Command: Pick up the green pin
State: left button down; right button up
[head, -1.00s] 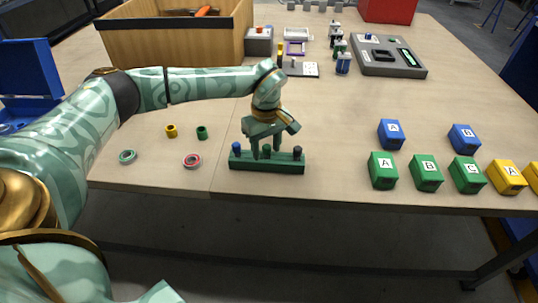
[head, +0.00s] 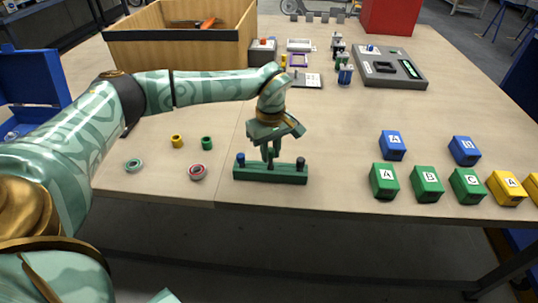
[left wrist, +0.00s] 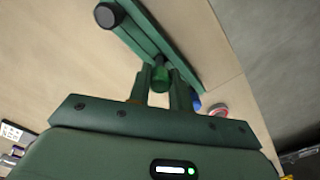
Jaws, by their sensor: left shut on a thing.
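The green pin (left wrist: 160,78) shows between the two fingers of my left gripper (left wrist: 160,92) in the left wrist view. My left gripper (head: 270,153) is shut on it, just above the middle of the green rack (head: 290,178) in the head view. The fingers hide most of the pin there, and I cannot tell whether its lower end is still in the rack. A blue pin (head: 241,159) stands at the rack's left end and a dark pin (head: 300,163) at its right end. My right gripper is out of view.
Yellow (head: 177,142) and green (head: 207,143) rings lie left of the rack, with teal (head: 133,166) and red (head: 198,172) rings nearer the table's front edge. Several lettered blocks (head: 425,183) stand at right. A wooden bin (head: 180,50) stands behind.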

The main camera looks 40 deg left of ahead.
pick_arm(q)
jog(key=s+a+r+p, duration=0.6)
jog(key=s+a+r, duration=0.2)
jog(key=s+r, duration=0.2)
jog(key=shift+s+r, duration=0.15)
jog(key=shift+s, duration=0.7)
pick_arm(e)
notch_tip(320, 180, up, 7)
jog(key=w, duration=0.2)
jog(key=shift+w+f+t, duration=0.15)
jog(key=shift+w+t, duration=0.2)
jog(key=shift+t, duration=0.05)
pick_arm(q)
jog(key=shift+p, duration=0.3)
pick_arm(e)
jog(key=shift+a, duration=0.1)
pick_arm(q)
jog(key=shift+p, duration=0.5)
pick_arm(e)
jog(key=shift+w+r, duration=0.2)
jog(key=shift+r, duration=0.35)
pick_arm(q)
jog(key=shift+d, duration=0.1)
